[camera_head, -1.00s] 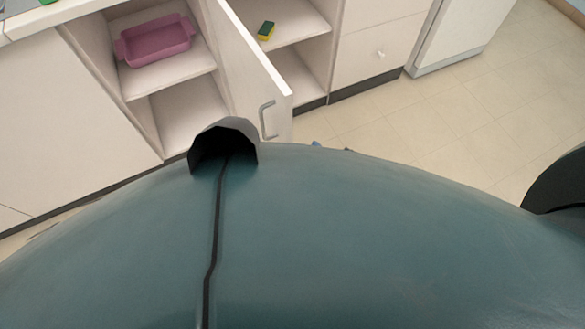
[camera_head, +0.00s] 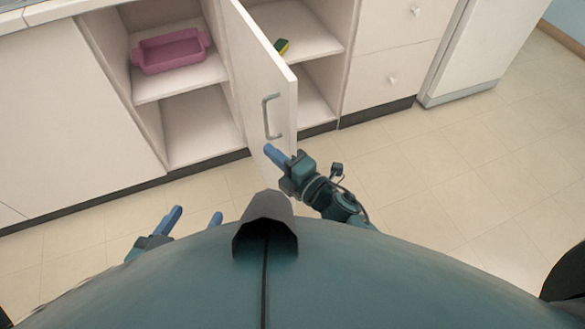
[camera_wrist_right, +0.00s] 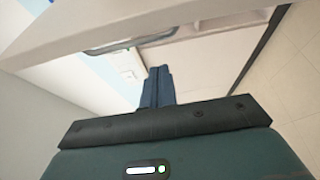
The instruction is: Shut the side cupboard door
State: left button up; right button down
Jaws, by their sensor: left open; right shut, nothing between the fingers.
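The white cupboard door (camera_head: 255,75) stands open in the head view, jutting out from the cabinet toward me. Its grey bar handle (camera_head: 269,117) is on the face turned to the left, near the free edge. The handle also shows in the right wrist view (camera_wrist_right: 130,43). My right gripper (camera_head: 271,153) is shut and empty, close to the lower part of the door's free end; I cannot tell whether it touches. Its closed blue fingers also show in the right wrist view (camera_wrist_right: 158,84). My left gripper (camera_head: 195,219) is open and empty, low and left of the door.
A pink tray (camera_head: 170,52) sits on an upper shelf left of the door. A yellow and green sponge (camera_head: 281,46) lies on the shelf to its right. Drawers (camera_head: 388,75) and a white appliance (camera_head: 480,45) stand further right. The tiled floor (camera_head: 450,170) is clear.

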aim_at(291, 149)
jog(key=shift+w+d, duration=0.25)
jog(key=shift+d, duration=0.35)
jog(key=shift+w+d, duration=0.3)
jog(key=shift+d, duration=0.35)
jog(key=shift+w+d, duration=0.25)
jog(key=shift+d, duration=0.35)
